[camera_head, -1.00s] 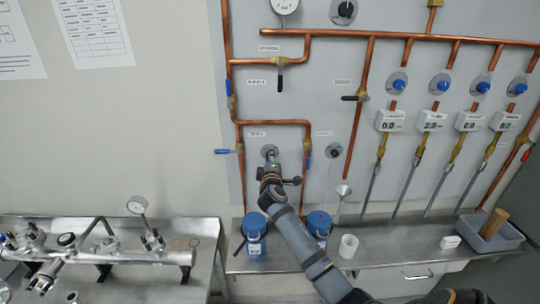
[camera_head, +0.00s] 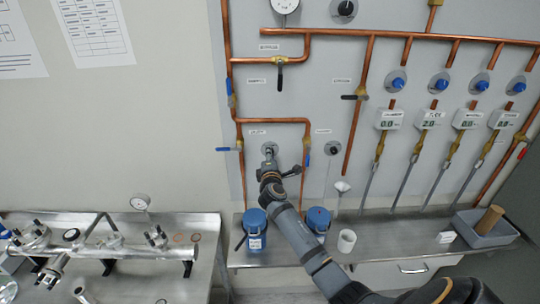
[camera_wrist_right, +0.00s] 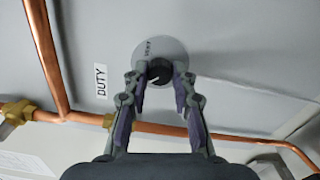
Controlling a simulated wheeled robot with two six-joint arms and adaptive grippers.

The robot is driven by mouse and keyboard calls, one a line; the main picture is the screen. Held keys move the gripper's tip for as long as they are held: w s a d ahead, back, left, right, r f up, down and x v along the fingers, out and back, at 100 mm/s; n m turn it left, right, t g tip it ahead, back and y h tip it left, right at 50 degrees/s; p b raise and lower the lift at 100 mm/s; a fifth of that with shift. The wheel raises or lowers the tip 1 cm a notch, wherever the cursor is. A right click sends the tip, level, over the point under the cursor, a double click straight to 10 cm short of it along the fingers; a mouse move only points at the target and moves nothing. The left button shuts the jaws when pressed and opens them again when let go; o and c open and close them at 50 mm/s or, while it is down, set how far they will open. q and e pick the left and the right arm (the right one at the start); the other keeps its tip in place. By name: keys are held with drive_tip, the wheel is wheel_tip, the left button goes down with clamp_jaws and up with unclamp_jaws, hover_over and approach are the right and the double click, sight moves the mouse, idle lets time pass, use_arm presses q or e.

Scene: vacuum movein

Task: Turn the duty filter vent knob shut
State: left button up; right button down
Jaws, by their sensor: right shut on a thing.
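The duty filter vent knob is a small black knob (camera_wrist_right: 159,71) with a pale pointer line, on a round grey plate on the wall panel. A label reading DUTY (camera_wrist_right: 101,81) is to its left in the right wrist view. My right gripper (camera_wrist_right: 158,80) is shut on the knob, one fingertip on each side. In the head view my right gripper (camera_head: 269,153) reaches up to the panel and mostly hides the knob. The pointer line slants toward the lower left in the wrist view. My left gripper is in neither view.
Copper pipes (camera_head: 277,121) run close above and beside the gripper. A blue-handled valve (camera_head: 228,149) is to its left, another black knob (camera_head: 333,148) to its right. Blue-lidded canisters (camera_head: 255,218) stand on the steel bench below, near my arm.

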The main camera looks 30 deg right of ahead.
drive_tip(key=shift+f, duration=0.15)
drive_tip(key=c, duration=1.1)
unclamp_jaws()
drive_tip(key=v, duration=1.2)
